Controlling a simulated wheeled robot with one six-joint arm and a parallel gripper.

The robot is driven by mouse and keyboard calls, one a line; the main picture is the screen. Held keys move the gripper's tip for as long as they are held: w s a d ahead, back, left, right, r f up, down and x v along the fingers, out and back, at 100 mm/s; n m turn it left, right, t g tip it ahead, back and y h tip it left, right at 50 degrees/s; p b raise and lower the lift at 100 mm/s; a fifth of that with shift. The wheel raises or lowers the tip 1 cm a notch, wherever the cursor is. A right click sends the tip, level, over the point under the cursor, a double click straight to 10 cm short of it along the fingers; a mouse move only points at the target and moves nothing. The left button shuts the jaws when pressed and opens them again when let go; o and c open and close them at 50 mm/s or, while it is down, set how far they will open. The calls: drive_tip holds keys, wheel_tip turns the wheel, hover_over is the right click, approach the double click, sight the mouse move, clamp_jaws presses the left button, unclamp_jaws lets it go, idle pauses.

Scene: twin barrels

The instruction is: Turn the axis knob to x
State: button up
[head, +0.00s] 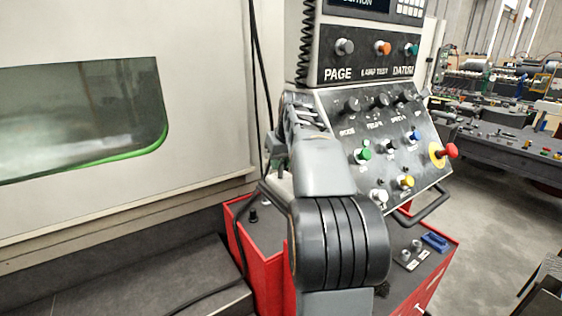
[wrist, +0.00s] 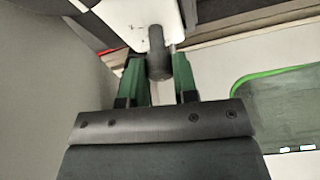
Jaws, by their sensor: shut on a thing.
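In the wrist view, a dark cylindrical knob (wrist: 157,58) sticks out from a pale panel (wrist: 140,14). I take it to be the axis knob; no label or pointer on it can be read. My gripper (wrist: 157,66) has its two green fingers on either side of the knob, shut on it. In the head view, my arm stands in front of the left part of the control console (head: 405,145). It hides the gripped knob, so its setting cannot be told.
A red emergency button (head: 450,151) sticks out at the console's right, above a dark handle bar (head: 428,211). A red cabinet (head: 269,267) stands below. A machine door with a green-edged window (head: 80,115) fills the left. Open floor (head: 490,230) lies right.

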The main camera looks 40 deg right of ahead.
drive_tip(key=shift+c, duration=1.1)
drive_tip(key=m+h, duration=0.1)
drive_tip(key=m, duration=0.4)
drive_tip(key=shift+a+g+h+p, duration=0.15)
drive_tip(key=shift+g+h+p, duration=0.15)
drive_tip(key=shift+h+p, duration=0.1)
drive_tip(key=m+g+h, duration=0.1)
drive_tip(key=m, duration=0.2)
drive_tip(key=m+g+p, duration=0.1)
drive_tip(key=m, duration=0.2)
drive_tip(key=shift+w+h, duration=0.1)
drive_tip(key=shift+h, duration=0.3)
drive_tip(key=shift+m, duration=0.5)
drive_tip(key=o, duration=0.9)
